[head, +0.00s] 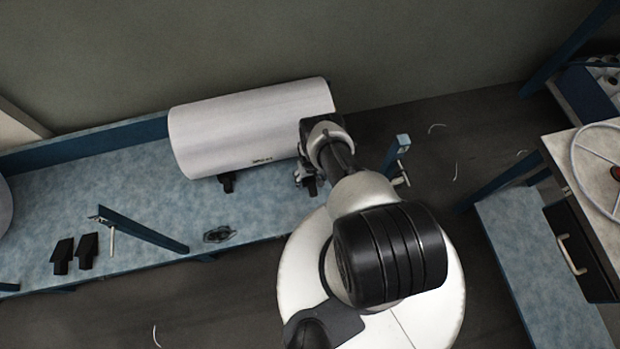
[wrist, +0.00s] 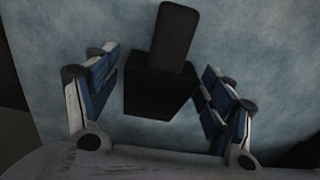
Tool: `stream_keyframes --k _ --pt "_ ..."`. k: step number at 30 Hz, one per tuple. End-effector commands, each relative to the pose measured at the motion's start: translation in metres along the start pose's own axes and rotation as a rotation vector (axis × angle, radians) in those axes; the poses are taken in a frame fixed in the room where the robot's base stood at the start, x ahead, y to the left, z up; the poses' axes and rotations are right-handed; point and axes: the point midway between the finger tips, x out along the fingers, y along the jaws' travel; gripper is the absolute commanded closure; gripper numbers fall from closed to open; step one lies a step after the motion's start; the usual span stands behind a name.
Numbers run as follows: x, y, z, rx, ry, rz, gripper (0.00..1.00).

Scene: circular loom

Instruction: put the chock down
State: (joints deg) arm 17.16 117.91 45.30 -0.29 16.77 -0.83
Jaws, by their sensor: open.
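The black chock (wrist: 158,88) sits on the mottled blue bench top in the wrist view, its block and upright tab between my fingers. My gripper (wrist: 160,62) is open around it, with a gap to the finger on each side. In the head view my gripper (head: 304,179) is low at the right end of the white roll, and the chock (head: 312,187) shows beside it, partly hidden by the gripper and arm. Another black chock (head: 228,184) is at the front underside of the roll, towards its left end.
The white roll (head: 250,125) lies along the back of the blue bench (head: 160,190). Two black chocks (head: 62,257) (head: 87,250) stand at the left. A blue bar (head: 145,229) and a small dark item (head: 218,234) are near the front edge. A blue post (head: 397,155) is right of my arm.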

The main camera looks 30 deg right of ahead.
Motion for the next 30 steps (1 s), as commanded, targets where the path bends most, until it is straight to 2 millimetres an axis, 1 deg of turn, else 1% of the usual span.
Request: stream_keyframes --k 8,11,14,21,24,27,30 --pt "0.000 0.000 0.000 0.000 0.000 0.000 0.22" --pt "-0.005 0.000 0.000 0.000 0.000 0.000 0.22" --pt "-0.018 0.000 -0.001 0.000 0.001 0.000 0.22" --pt "-0.071 0.000 -0.001 0.000 -0.001 -0.001 0.22" --pt "-0.090 0.000 -0.001 0.000 0.000 -0.001 0.22" --pt "-0.105 0.000 -0.001 0.000 0.000 -0.001 0.22" --pt "-0.115 0.000 -0.001 0.000 0.000 -0.001 0.22"
